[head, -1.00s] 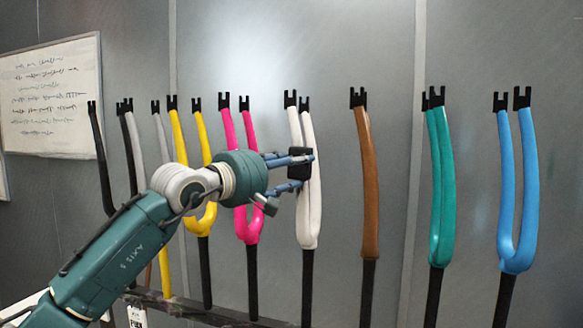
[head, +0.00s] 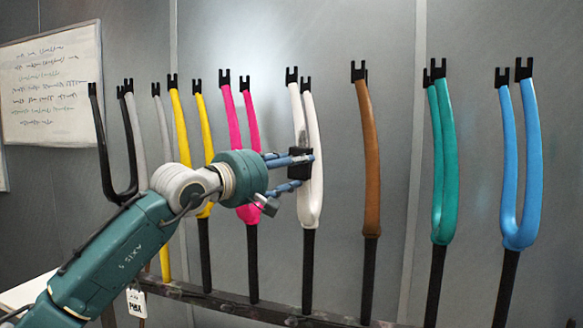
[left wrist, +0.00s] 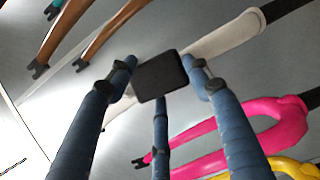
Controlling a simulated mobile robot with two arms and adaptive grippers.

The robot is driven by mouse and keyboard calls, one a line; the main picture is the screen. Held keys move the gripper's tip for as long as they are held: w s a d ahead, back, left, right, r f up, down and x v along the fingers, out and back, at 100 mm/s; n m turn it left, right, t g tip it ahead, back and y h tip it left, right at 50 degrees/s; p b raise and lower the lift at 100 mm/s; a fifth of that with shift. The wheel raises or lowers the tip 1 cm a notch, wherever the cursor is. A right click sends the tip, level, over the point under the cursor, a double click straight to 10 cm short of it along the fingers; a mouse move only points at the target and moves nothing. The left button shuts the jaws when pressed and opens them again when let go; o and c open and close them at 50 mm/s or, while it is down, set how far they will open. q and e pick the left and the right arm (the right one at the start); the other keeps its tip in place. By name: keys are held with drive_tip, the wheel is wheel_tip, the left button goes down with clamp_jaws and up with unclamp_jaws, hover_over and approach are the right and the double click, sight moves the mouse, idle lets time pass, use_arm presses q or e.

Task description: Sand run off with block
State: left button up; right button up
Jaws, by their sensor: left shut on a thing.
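My left gripper (head: 300,171) comes in from the left in the head view, its blue fingers shut on a black sanding block (head: 299,163). The block shows between the fingertips in the left wrist view (left wrist: 160,75). It is in front of the white fork (head: 313,200), over its left leg, partway up. The block seems to be against the leg, but I cannot tell for sure whether it touches. The white fork also shows behind the block in the left wrist view (left wrist: 228,35). My right gripper is not in view.
A pink fork (head: 248,210) and a yellow fork (head: 179,125) stand left of the white one. A brown fork (head: 370,180), a green fork (head: 443,180) and a blue fork (head: 518,220) stand to the right. A dark rail (head: 270,307) runs below. A whiteboard (head: 50,85) hangs at the left.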

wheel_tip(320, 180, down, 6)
drive_tip(key=b, duration=0.5)
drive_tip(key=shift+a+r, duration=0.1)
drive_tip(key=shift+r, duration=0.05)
